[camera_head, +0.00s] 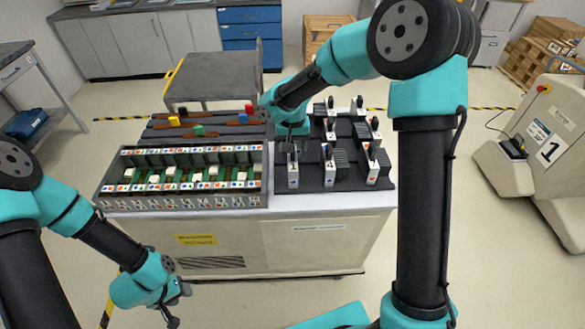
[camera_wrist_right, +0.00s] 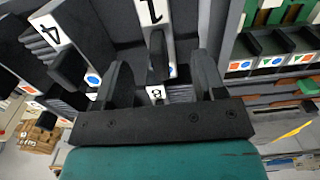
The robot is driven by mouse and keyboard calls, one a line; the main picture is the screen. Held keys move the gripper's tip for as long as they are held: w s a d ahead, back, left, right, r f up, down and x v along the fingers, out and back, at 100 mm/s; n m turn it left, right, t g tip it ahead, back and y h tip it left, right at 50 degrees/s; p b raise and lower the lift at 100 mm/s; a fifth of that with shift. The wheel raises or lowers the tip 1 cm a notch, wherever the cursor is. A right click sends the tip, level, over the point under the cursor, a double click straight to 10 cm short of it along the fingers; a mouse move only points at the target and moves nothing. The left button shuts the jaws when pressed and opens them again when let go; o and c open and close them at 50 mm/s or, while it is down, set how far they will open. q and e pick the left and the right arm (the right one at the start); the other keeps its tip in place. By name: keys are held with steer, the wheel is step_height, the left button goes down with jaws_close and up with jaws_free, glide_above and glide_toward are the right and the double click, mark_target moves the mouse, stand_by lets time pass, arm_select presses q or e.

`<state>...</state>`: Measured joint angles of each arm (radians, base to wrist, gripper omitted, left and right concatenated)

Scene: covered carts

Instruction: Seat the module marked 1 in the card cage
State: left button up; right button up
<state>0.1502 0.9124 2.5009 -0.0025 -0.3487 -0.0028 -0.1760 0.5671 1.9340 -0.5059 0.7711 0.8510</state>
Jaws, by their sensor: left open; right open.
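The module marked 1 (camera_head: 293,172) stands upright at the front left of the black holder; its digit is legible in the right wrist view (camera_wrist_right: 152,12). My right gripper (camera_head: 291,136) is open above it. In the wrist view the right gripper's open fingers (camera_wrist_right: 158,78) lie on either side of a dark handle (camera_wrist_right: 157,52) on this module, with visible gaps. The card cage (camera_head: 190,201), a grey open box with green slots and white labelled blocks, is left of the module; its edge also shows in the wrist view (camera_wrist_right: 246,66). My left gripper (camera_head: 172,305) is open and empty, low in front of the cart.
The module marked 4 (camera_head: 328,168) stands just right of module 1, another module (camera_head: 372,164) beyond it, with several more behind. Dark rails with coloured blocks (camera_head: 200,130) lie behind the cage. A grey cart (camera_head: 213,85) stands farther back.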

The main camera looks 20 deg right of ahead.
mark_target(292, 156)
steer(key=shift+w+f, duration=0.1)
steer(key=shift+f, duration=2.5)
steer(key=shift+c, duration=0.3)
jaws_close()
